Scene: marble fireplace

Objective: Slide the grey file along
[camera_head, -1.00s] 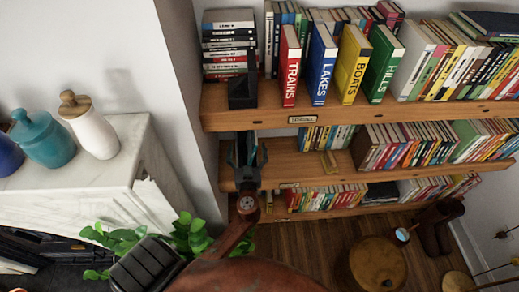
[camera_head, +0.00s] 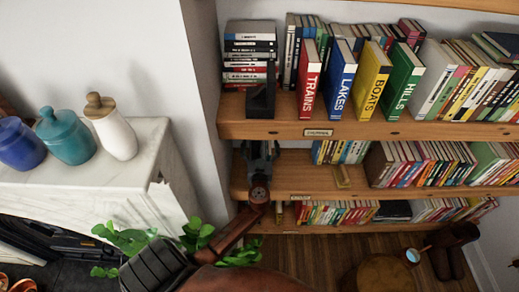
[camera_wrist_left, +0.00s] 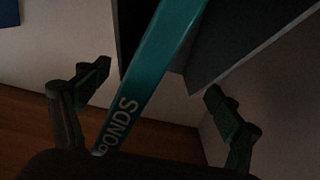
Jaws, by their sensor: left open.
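In the left wrist view a dark grey, flat-sided thing (camera_wrist_left: 245,40), which looks like the grey file, stands beside a teal book (camera_wrist_left: 150,75) lettered PONDS. Dark grey also shows on the book's other side; I cannot tell if it is the same piece. My left gripper (camera_wrist_left: 157,90) is open, one finger either side of the teal spine. I cannot tell whether either finger touches anything. In the head view the left gripper (camera_head: 259,152) is at the left end of the middle shelf (camera_head: 300,186), and its arm hides much there. My right gripper is not in view.
The upper shelf (camera_head: 350,130) overhangs with a black holder (camera_head: 261,98) and red, blue, yellow and green books. The white wall end (camera_head: 197,80) is close on the left. A marble mantel (camera_head: 150,145) holds jars (camera_head: 66,140). Plant leaves (camera_head: 197,233) lie below the arm.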

